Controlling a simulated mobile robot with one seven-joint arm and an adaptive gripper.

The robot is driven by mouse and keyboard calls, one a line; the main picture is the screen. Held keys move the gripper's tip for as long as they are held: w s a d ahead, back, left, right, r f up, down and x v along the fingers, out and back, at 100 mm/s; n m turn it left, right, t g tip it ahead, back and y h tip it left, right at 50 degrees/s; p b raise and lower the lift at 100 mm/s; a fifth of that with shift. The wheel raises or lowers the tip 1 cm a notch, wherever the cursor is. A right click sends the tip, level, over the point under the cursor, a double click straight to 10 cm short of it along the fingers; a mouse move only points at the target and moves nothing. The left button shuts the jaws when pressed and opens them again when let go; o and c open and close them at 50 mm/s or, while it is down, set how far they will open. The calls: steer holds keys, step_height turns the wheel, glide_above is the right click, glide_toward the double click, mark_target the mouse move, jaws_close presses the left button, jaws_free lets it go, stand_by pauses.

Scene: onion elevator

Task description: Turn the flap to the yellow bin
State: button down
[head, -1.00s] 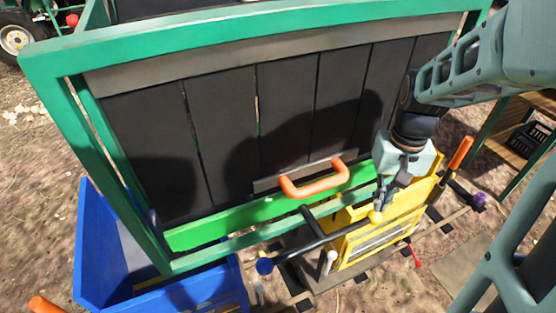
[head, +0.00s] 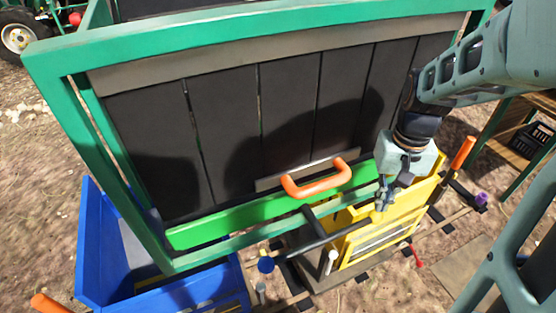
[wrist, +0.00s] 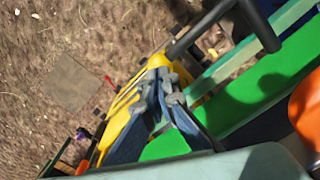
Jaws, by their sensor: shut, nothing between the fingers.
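The yellow bin (head: 385,232) stands on the ground at the right, below the green-framed machine; it also shows in the wrist view (wrist: 118,108). A bright green board (head: 270,208) runs along the machine's lower edge, above the bins. A black bar (head: 345,229) angles toward the yellow bin's near side; its right end is hard to make out beside my fingers. Which part is the flap, I cannot tell for sure. My gripper (head: 382,204) is shut and empty, pointing down at the yellow bin's left edge and the green board's right end. It shows in the wrist view (wrist: 165,78).
The blue bin (head: 100,245) stands at the left. An orange handle (head: 316,180) sticks out from the black slatted panel (head: 225,120) close left of my gripper. A wooden rack (head: 525,135) stands at the right.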

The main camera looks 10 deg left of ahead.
mark_target(379, 215)
steer(key=shift+f+b, duration=2.45)
steer(key=shift+f, duration=0.75)
steer(key=shift+r, duration=0.2)
steer(key=shift+s+d+r+p, duration=0.2)
steer(key=shift+s+r+p, duration=0.05)
steer(key=shift+r+p, duration=0.25)
steer(key=s+d+r+p, duration=0.1)
steer(key=s+r+p, duration=0.1)
steer(key=s+d+r+p, duration=0.1)
steer(key=r, duration=0.1)
steer(key=shift+s+d, duration=0.3)
steer(key=shift+w, duration=0.1)
